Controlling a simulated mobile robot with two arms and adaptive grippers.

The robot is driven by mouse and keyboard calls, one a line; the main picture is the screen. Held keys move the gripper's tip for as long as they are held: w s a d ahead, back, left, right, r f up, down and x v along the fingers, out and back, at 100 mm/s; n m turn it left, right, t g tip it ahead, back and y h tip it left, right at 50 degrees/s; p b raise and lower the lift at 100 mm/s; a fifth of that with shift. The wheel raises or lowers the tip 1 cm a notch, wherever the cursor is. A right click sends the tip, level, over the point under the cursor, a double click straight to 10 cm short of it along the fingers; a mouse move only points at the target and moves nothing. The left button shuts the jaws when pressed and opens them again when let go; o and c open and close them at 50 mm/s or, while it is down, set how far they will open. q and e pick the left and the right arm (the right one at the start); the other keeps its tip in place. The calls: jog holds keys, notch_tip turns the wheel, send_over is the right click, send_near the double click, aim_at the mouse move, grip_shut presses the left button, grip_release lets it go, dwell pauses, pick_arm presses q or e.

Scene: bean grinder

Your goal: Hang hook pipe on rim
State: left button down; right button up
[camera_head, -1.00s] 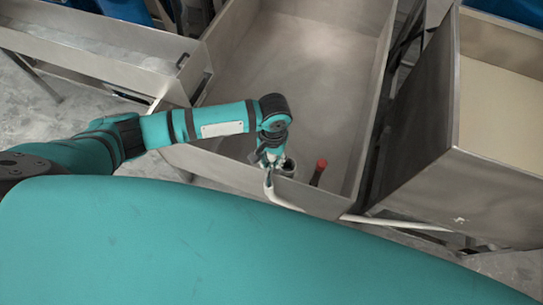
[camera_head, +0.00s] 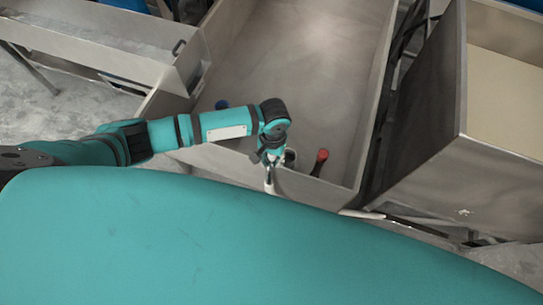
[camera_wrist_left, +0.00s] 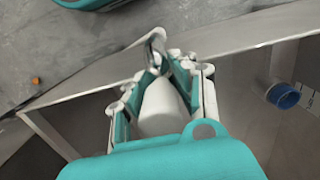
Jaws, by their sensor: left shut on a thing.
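The white hook pipe (camera_head: 269,186) is in my left gripper (camera_head: 270,160), at the near rim (camera_head: 318,194) of the middle metal bin in the head view. In the left wrist view the fingers of my left gripper (camera_wrist_left: 160,82) are shut around the white pipe (camera_wrist_left: 162,108). A curved grey metal piece (camera_wrist_left: 155,45) at its far end overlaps the rim (camera_wrist_left: 95,84). I cannot tell whether it touches the rim. My right gripper is not in view.
A red-topped dark piece (camera_head: 320,160) stands inside the bin near its front wall. A blue piece (camera_head: 221,104) lies by the bin's left side. Another metal bin (camera_head: 480,175) stands at the right and a trough (camera_head: 105,55) at the left.

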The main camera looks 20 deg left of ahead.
pick_arm(q)
jog(key=shift+f, duration=0.1)
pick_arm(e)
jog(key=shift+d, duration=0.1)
pick_arm(q)
jog(key=c, duration=1)
grip_release()
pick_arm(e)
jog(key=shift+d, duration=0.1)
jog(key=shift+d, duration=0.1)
pick_arm(q)
jog(key=r, duration=0.8)
jog(key=w+r, duration=0.1)
jog(key=r, duration=0.3)
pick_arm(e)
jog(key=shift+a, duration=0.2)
pick_arm(q)
jog(key=shift+s, duration=0.1)
